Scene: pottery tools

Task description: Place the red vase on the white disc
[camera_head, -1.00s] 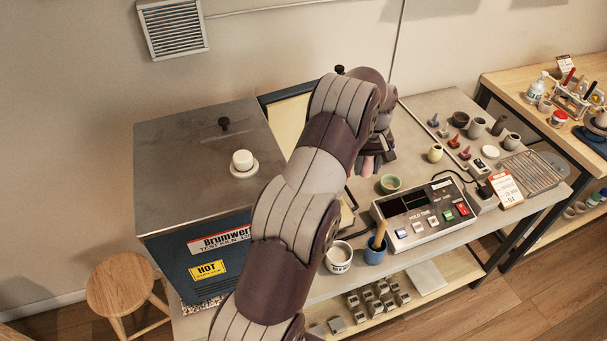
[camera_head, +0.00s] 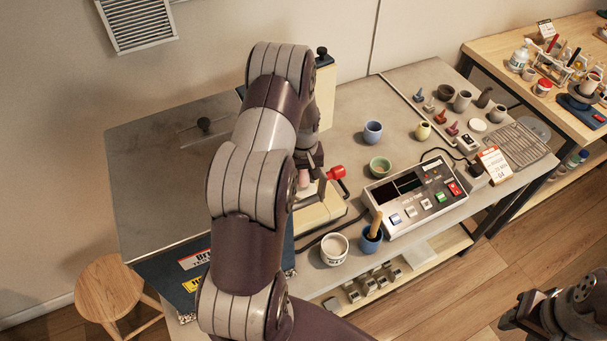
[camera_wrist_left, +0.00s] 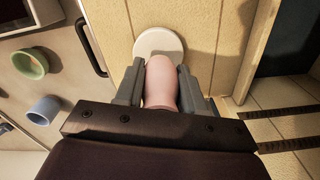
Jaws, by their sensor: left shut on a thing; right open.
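My left gripper (camera_head: 306,176) is shut on a pinkish-red vase (camera_wrist_left: 160,84), which hangs between its fingers. A sliver of it shows below the gripper in the head view (camera_head: 304,181). In the left wrist view a white disc (camera_wrist_left: 158,36) lies on a cream slatted or brick-like surface (camera_wrist_left: 206,20). The vase's far end overlaps the disc's near edge in that view; the gap between them cannot be judged. The disc is hidden by my left arm in the head view. My right gripper (camera_head: 525,308) is open and empty at the lower right.
A grey kiln-like box (camera_head: 150,165) stands left of my arm. A red-ended handle (camera_head: 337,172) sits close right of the left gripper. A green bowl (camera_head: 380,166), blue cup (camera_head: 373,131), control box (camera_head: 415,197) and white-rimmed pot (camera_head: 334,247) stand to the right.

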